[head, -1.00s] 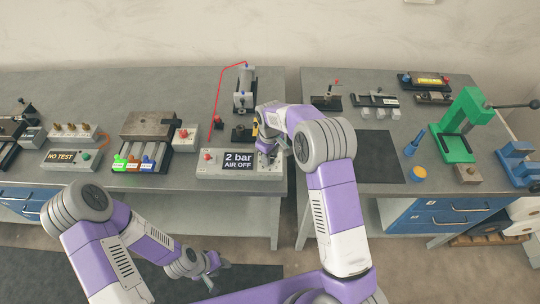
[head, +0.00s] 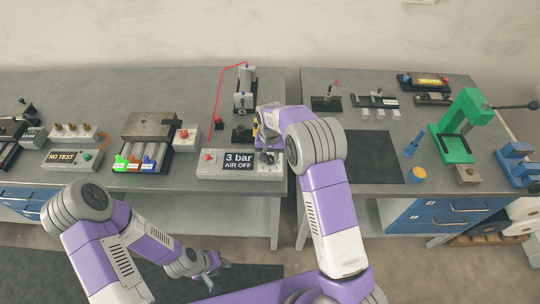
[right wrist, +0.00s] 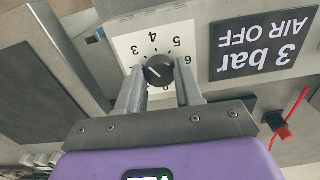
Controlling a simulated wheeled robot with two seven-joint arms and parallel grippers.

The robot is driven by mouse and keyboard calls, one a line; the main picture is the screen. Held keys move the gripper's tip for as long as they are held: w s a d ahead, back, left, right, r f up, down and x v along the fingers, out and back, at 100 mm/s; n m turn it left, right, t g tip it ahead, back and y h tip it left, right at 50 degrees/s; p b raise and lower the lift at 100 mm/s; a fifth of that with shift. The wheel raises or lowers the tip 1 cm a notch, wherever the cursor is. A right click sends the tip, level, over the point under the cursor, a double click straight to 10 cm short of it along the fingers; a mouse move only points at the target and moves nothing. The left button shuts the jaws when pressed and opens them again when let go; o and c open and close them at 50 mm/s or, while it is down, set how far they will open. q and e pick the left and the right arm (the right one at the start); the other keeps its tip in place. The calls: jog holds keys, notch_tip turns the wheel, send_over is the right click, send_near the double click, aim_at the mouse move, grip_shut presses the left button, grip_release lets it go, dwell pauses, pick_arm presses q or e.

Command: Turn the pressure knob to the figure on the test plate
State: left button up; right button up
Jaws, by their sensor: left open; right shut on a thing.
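The black pressure knob (right wrist: 158,70) sits on a white dial plate (right wrist: 127,46) with black figures, seen upside down in the right wrist view. My right gripper (right wrist: 160,88) is shut on the knob, one finger on each side. The knob's light mark appears to point towards the 3. The display beside it (right wrist: 265,42) reads "3 bar AIR OFF"; it also shows in the head view (head: 238,161). My left gripper (head: 213,264) is open and empty, low in front of the left bench.
A red button (head: 208,156) is left of the display. A cylinder fixture (head: 243,100) with a red hose stands behind. A "NO TEST" box (head: 63,157) is at the left. A green press (head: 465,125) stands on the right bench, past a gap and a dark mat (head: 365,157).

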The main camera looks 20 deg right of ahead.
aim_at(270, 158)
jog(key=m+p, duration=0.1)
jog(key=m, duration=0.5)
jog(key=shift+w, duration=0.1)
dwell(0.5)
jog(key=o, duration=1)
jog(key=shift+o, duration=0.2)
jog(key=shift+r, duration=0.1)
notch_tip(270, 158, up, 8)
jog(key=shift+f, duration=0.25)
